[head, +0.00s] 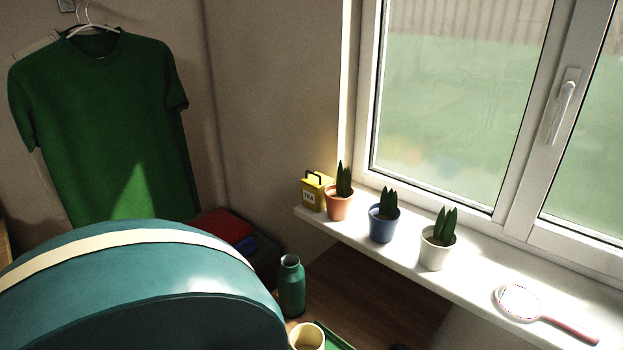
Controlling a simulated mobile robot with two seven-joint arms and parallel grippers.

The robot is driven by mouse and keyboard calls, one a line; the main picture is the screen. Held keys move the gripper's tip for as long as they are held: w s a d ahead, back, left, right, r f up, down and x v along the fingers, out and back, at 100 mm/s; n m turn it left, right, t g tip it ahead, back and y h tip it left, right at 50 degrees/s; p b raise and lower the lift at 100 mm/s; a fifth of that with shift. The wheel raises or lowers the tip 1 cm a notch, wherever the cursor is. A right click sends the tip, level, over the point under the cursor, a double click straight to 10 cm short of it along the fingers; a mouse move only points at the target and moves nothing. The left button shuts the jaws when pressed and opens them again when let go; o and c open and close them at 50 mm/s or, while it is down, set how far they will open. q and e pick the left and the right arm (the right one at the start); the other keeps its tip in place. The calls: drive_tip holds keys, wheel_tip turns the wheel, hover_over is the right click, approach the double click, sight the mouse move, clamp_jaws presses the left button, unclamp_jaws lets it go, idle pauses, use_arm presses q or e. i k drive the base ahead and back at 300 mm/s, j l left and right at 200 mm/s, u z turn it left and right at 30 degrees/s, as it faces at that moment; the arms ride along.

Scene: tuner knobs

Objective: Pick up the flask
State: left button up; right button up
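The flask (291,287) is a green bottle with a silvery-grey open neck. It stands upright on a brown wooden surface (365,300), below the windowsill and at the lower middle of the head view. Its lower left side is close to the edge of a large rounded teal object, which may hide part of it. Neither of my grippers shows in the head view.
The teal rounded object (120,285) with a cream band fills the lower left. A cream cup (307,337) and a green tray (333,338) are just in front of the flask.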

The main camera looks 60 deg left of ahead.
sight(291, 278)
drive_tip(key=u, duration=1.8)
